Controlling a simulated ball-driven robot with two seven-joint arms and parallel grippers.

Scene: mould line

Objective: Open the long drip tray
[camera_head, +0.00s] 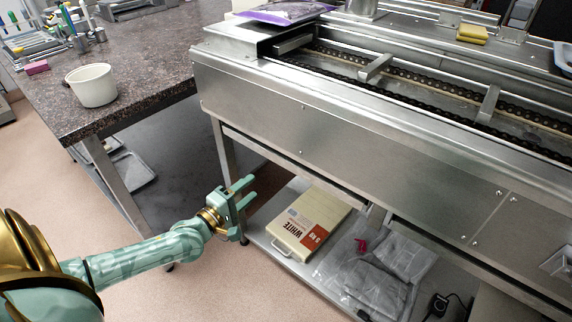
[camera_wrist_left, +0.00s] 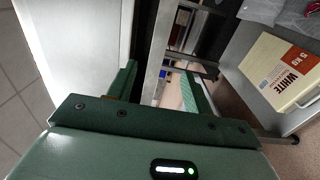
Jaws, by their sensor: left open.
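A long steel tray edge (camera_head: 290,164) runs under the front panel of the mould line, close up against it. A second edge (camera_head: 430,238) starts to its right after a small gap. I cannot tell for certain which is the long drip tray; the left one looks likely. My left gripper (camera_head: 254,187) is open and empty, below and in front of the left tray edge near its left end, apart from it. In the left wrist view my open fingers (camera_wrist_left: 162,88) have nothing between them; metal rails show beyond. My right gripper is not in view.
The machine's front panel (camera_head: 340,125) stands above. On the lower shelf lie a WHITE 5 KG box (camera_head: 312,220), clear bags (camera_head: 375,275) and a red clip (camera_head: 362,246). A stone-topped table (camera_head: 140,75) with a white tub (camera_head: 92,85) stands left. Floor in front is open.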

